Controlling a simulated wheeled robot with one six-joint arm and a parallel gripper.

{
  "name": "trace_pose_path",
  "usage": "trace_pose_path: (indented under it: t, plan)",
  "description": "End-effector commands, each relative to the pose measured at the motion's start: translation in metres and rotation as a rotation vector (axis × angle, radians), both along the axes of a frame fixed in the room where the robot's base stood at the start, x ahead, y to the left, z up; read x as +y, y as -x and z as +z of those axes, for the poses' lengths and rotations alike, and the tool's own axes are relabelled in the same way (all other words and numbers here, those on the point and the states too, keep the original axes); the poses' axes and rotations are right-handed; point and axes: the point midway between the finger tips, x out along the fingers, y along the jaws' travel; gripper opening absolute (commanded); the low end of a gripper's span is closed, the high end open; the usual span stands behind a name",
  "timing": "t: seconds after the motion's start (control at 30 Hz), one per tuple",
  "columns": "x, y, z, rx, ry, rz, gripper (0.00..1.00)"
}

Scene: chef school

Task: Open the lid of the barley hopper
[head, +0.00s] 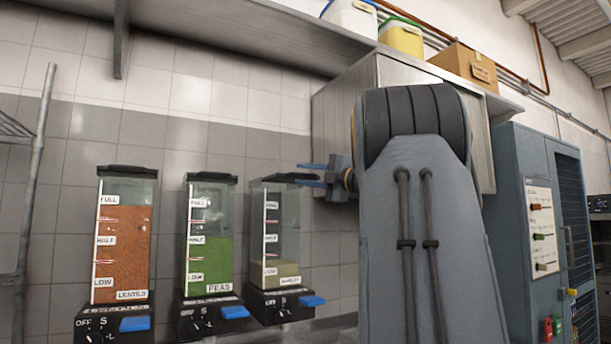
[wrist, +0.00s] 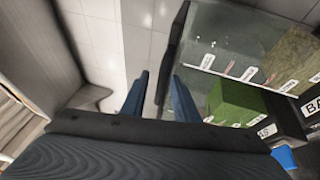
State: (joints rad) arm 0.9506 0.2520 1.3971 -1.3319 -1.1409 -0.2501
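The barley hopper (head: 275,225) is the rightmost of three clear hoppers on the wall, with a low layer of pale grain. Its dark lid (head: 286,178) lies flat across the top and looks closed. My gripper (head: 303,175) is at the lid's right end, its blue fingers pointing left at lid height. In the wrist view my gripper (wrist: 160,76) has its fingers apart, and the lid's dark edge (wrist: 174,50) shows between and beyond the tips. I cannot tell whether either finger touches the lid. The hopper's clear wall (wrist: 225,35) fills the right side there.
The peas hopper (head: 208,235) and lentils hopper (head: 125,235) stand to the left, lids down. A metal cabinet (head: 335,110) is just behind and right of my gripper. A shelf (head: 220,35) runs above. Bare tiled wall lies above the hoppers.

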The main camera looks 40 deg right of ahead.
Motion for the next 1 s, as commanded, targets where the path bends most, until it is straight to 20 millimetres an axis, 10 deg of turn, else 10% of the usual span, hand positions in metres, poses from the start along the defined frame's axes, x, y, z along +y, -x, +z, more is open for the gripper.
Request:
trace_pose_path:
  t: [0.5, 1.0]
  plan:
    - [-0.012, 0.067, -0.013, 0.0, 0.001, -0.003, 0.28]
    - [-0.013, 0.076, -0.013, -0.001, 0.001, -0.001, 0.28]
